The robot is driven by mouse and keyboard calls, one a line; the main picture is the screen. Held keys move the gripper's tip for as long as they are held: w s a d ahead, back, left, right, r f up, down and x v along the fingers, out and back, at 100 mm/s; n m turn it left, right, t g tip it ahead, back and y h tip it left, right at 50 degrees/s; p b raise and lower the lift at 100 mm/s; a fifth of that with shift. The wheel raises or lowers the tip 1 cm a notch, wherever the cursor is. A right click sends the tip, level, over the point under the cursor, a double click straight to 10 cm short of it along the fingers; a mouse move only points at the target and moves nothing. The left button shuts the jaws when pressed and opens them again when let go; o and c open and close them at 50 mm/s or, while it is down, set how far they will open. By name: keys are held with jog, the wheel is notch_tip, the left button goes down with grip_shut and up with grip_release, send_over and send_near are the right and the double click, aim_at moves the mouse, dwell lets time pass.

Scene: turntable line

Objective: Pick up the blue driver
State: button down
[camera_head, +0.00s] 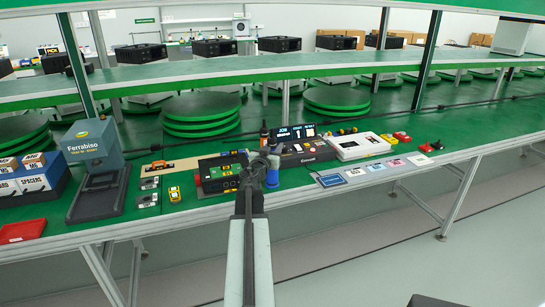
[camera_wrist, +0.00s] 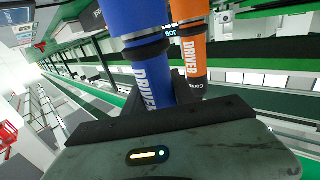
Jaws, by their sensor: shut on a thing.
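The blue driver (camera_wrist: 140,60) stands large in the wrist view, with white "DRIVER" lettering and a dark band around it. My gripper (camera_wrist: 160,108) is shut on it; the fingertips are partly hidden behind the dark palm edge.
A black control box with a lit display (camera_head: 297,132) and a white device (camera_head: 358,146) stand right of my gripper. Several cards (camera_head: 355,172) line the front edge. A grey Ferrabiso stand (camera_head: 98,190) is further left.

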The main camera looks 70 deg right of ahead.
jog(key=shift+r, duration=0.1)
notch_tip(320, 180, up, 10)
jog(key=p, duration=1)
jog(key=c, duration=1.6)
grip_release()
grip_shut()
jog(key=shift+s, duration=0.1)
